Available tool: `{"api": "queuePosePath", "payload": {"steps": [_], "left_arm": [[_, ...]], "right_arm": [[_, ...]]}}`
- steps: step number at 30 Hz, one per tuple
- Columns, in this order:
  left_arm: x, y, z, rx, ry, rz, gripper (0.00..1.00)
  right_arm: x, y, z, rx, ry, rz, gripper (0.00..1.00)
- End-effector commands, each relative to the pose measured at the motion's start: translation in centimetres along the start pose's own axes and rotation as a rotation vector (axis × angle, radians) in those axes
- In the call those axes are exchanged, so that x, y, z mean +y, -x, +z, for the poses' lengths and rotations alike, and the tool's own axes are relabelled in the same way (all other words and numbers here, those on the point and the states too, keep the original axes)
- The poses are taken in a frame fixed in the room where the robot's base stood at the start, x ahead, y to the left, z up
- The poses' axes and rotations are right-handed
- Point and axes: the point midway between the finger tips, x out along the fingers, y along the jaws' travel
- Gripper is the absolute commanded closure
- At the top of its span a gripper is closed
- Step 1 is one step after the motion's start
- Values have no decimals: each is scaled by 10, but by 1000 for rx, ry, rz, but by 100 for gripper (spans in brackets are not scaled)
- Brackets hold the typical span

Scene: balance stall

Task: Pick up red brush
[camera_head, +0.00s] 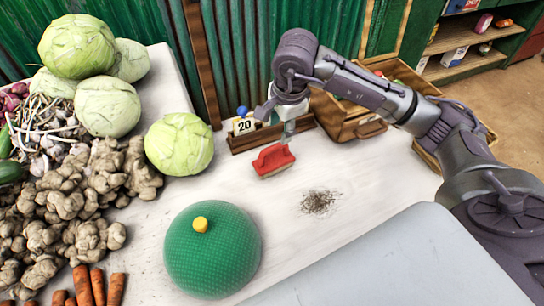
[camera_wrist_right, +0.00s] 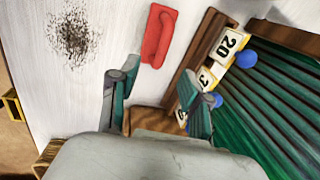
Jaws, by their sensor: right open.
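The red brush (camera_head: 273,160) lies on the white table, and it also shows in the right wrist view (camera_wrist_right: 159,35) near the top middle. My right gripper (camera_head: 287,128) is just behind the brush in the head view. In the right wrist view my right gripper (camera_wrist_right: 165,85) has its two fingers apart with nothing between them, and the brush lies beyond the fingertips. I cannot tell from the head view whether a finger touches the brush. My left gripper is not in view.
A wooden rack (camera_head: 238,141) with number cards stands behind the brush. A dark pile of bits (camera_head: 319,203) lies to its right. A green dome with a yellow knob (camera_head: 210,250) stands in front. Cabbages (camera_head: 180,143) and roots fill the left. A wooden box (camera_head: 352,125) stands behind.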

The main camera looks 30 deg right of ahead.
Motion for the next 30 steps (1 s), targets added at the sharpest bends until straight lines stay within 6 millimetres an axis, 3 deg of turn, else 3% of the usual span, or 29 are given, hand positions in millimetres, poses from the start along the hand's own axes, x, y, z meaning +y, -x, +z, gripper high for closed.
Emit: {"api": "queuePosePath", "payload": {"steps": [6, 14, 21, 30], "left_arm": [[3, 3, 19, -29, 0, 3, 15], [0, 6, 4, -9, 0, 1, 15], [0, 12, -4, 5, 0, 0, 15], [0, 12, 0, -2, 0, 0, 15]], "right_arm": [[0, -39, 0, 0, 0, 3, 52], [-1, -58, 0, -1, -1, 2, 52], [-2, -94, 0, 0, 0, 3, 52], [-3, -102, 0, 0, 1, -1, 52]]}}
